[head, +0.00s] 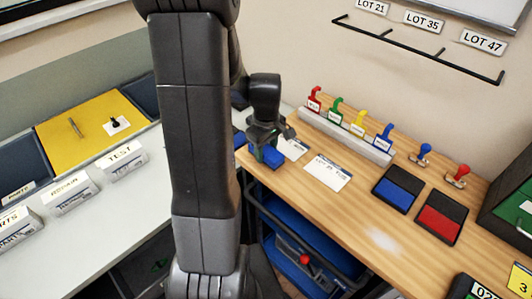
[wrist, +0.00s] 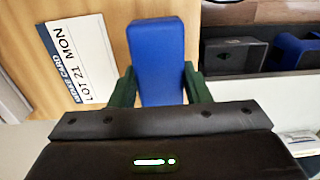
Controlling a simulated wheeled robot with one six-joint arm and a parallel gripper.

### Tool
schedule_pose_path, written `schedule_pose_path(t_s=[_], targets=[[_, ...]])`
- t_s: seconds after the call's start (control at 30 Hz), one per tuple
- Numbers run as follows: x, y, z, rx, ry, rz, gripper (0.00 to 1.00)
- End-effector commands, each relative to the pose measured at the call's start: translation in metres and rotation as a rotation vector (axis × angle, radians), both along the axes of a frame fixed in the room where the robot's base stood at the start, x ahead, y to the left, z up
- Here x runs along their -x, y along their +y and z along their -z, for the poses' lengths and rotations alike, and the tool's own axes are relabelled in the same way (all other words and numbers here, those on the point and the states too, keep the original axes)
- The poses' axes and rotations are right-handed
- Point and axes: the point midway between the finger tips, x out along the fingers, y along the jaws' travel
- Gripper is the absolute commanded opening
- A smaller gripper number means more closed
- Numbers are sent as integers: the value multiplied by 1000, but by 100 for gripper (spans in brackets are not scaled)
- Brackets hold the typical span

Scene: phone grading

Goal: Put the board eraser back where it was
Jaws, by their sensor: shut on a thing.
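The board eraser, a blue block (head: 273,157), is held between the fingers of my gripper (head: 266,148) at the left end of the wooden desk. In the wrist view the eraser (wrist: 158,55) sits lengthwise between the two dark green fingers of my gripper (wrist: 160,88), which touch its sides. It is over or on the wood near the desk edge; I cannot tell whether it touches the surface. My arm hides part of the area to its left.
A white card marked LOT 21 MON (wrist: 80,60) lies beside the eraser. Another card (head: 327,173), a rack of coloured stamps (head: 345,136), and blue (head: 398,188) and red (head: 440,218) ink pads stand to the right. A blue crate (head: 290,240) is below the desk edge.

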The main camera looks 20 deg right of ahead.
Motion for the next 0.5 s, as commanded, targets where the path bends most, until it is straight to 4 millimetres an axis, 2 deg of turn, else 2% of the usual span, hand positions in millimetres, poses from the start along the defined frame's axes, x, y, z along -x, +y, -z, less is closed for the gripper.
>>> schedule_pose_path(t_s=[0.17, 0.5], targets=[[0, 0, 18, -1, 3, 0, 25], [0, 0, 22, 0, 0, 0, 25]])
